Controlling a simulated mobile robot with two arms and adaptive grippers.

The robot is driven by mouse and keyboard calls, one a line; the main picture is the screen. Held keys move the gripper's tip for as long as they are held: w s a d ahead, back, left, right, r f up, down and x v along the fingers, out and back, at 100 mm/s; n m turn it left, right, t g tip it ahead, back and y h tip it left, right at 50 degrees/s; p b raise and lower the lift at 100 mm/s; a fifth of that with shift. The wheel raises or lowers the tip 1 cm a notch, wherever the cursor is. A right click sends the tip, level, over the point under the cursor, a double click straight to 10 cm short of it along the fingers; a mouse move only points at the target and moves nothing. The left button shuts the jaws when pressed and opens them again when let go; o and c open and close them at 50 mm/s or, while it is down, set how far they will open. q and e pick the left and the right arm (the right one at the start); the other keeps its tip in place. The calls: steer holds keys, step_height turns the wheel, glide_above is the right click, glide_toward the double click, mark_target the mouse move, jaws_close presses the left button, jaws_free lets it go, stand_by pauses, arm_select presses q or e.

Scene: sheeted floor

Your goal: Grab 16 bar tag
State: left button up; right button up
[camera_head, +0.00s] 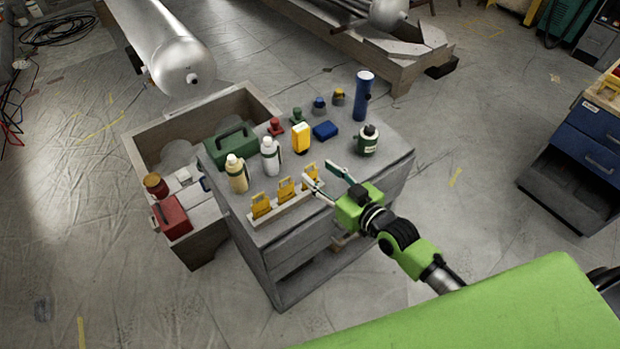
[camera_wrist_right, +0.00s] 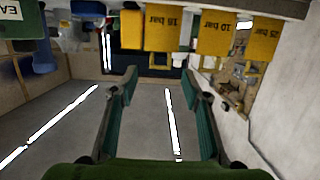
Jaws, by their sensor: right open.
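Three yellow tags stand in a row on a pale strip (camera_head: 289,205) at the front of the grey cabinet top. The right-hand tag (camera_head: 310,174) is nearest my right gripper (camera_head: 320,174); the others are the middle tag (camera_head: 286,188) and the left tag (camera_head: 261,206). In the right wrist view, the tag ahead of my fingers seems to read 16 bar (camera_wrist_right: 162,32). The others there seem to read 10 bar (camera_wrist_right: 215,35) and 25 bar (camera_wrist_right: 261,42). My right gripper is open, its fingers apart (camera_wrist_right: 164,100), with nothing between them. My left gripper is out of view.
Behind the tags stand a cream bottle (camera_head: 237,175), a white bottle (camera_head: 270,157), a yellow device (camera_head: 301,139) and a green canister (camera_head: 368,141). A blue cylinder (camera_head: 363,97) is at the back. A wooden crate (camera_head: 135,160) adjoins the cabinet on the left.

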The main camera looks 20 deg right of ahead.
mark_target(310, 166)
steer(key=shift+x, duration=1.9)
steer(key=shift+s+f, duration=0.1)
steer(key=shift+f, duration=0.05)
steer(key=c, duration=1)
